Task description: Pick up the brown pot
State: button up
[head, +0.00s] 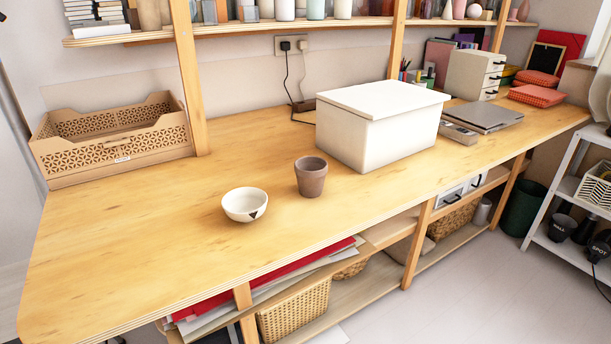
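The brown pot (311,178) stands upright on the wooden table (130,232), near the middle of the head view. It is a small, plain pot, wider at its rim than at its base, and its opening faces up. A white bowl with a dark mark (243,206) sits to its left and a little closer to the front edge, with a small gap between them. My gripper does not show in the head view.
A large white lidded box (375,135) stands just right of and behind the pot. Shelf posts (188,80) rise behind. The table's left and front left are clear.

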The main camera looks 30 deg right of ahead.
aim_at(311, 178)
jog(key=i+j+z, duration=0.1)
jog(key=z, duration=1.55)
jog(key=j+z, duration=0.1)
jog(key=j, duration=0.6)
jog(key=i, duration=0.45)
